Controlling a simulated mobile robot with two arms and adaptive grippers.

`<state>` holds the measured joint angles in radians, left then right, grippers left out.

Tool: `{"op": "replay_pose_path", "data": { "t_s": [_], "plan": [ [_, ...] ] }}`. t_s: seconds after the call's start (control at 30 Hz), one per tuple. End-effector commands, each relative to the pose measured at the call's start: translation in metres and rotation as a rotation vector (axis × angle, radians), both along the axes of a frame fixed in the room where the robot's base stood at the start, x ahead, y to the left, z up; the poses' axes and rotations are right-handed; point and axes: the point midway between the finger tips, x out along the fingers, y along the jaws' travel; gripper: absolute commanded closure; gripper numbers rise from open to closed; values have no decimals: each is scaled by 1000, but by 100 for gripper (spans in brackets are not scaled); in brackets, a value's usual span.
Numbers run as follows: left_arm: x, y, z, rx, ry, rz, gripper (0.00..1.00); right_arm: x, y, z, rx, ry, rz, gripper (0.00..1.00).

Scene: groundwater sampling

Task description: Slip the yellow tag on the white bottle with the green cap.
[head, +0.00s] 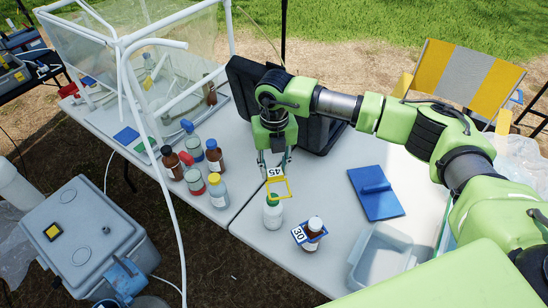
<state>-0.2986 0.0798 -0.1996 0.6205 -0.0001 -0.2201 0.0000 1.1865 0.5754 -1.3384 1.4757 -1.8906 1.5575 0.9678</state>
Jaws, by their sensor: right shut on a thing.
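My right gripper (275,162) points down over the white table and is shut on the yellow tag (288,187). The tag is a square yellow loop with a white label reading 45 at the fingertips. The white bottle with the green cap (272,218) stands upright on the table just below the tag. The loop's lower edge shows at the height of the cap; I cannot tell whether it touches the cap or is around it. My left gripper is not in view.
A brown bottle (311,244) with a blue tag reading 30 stands close by on the right. Several capped bottles stand left on another table. A blue clipboard-like plate (376,203) and a clear tray (383,252) lie to the right. A black case (318,132) stands behind.

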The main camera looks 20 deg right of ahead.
Motion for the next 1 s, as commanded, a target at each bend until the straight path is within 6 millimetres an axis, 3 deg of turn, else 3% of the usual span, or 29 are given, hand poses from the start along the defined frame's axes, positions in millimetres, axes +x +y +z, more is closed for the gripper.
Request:
{"op": "replay_pose_path", "data": {
  "t_s": [0.1, 0.3, 0.8, 1.0],
  "plan": [
    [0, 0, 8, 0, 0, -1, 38, 7, -2, 1, -1, 2, -165, 83],
    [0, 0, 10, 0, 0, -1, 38, 12, -3, -2, 1, 1, -283, 83],
    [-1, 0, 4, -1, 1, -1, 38, 14, -4, -4, 1, 1, -285, 83],
    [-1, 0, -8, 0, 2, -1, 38, 13, -4, -18, 1, 2, -284, 83]
  ]
}}
